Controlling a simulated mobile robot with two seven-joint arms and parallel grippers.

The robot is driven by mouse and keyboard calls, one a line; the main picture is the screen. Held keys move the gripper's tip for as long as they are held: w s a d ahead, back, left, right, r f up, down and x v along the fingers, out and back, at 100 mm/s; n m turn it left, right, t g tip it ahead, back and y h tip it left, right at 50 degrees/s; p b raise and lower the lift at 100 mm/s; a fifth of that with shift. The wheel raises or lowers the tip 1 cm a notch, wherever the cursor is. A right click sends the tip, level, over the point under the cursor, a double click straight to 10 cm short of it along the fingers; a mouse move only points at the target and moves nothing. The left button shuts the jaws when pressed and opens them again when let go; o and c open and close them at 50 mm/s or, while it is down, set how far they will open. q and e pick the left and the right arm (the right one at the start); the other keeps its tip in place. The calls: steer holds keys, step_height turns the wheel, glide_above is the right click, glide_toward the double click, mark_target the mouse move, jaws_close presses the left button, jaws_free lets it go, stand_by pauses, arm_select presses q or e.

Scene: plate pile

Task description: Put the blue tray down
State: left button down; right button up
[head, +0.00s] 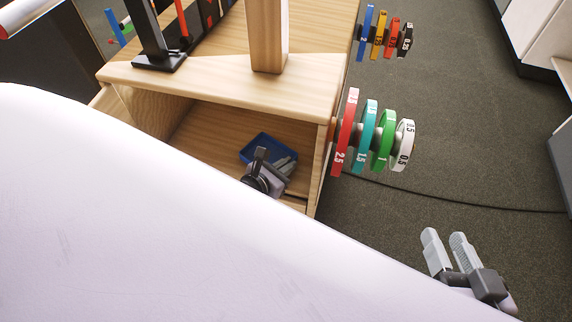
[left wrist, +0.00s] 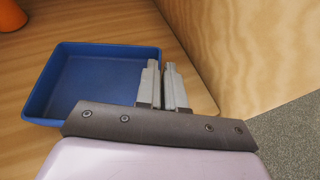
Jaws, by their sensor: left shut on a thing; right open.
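The blue tray (head: 256,146) is inside the open wooden compartment in the head view, at or just above its floor; I cannot tell whether it touches. It looks empty and roughly level in the left wrist view (left wrist: 95,82). My left gripper (head: 289,162) is shut on the tray's right-hand wall; its fingers also show in the left wrist view (left wrist: 162,66). My forearm hides the tray's near part in the head view. My right gripper (head: 443,235) is open and empty, over the carpet at lower right.
The wooden compartment (head: 225,88) has a side wall close to the right of my left gripper. Coloured weight plates (head: 347,130) hang on a peg outside that wall, with smaller plates (head: 378,35) further back. An orange object (left wrist: 10,15) stands left of the tray. Carpet (head: 480,140) is open at right.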

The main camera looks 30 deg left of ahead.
arm_select(q)
steer(key=shift+f+b, duration=0.5)
steer(key=shift+f, duration=0.1)
steer(key=c, duration=1.2)
jaws_free()
steer(key=shift+o, duration=0.2)
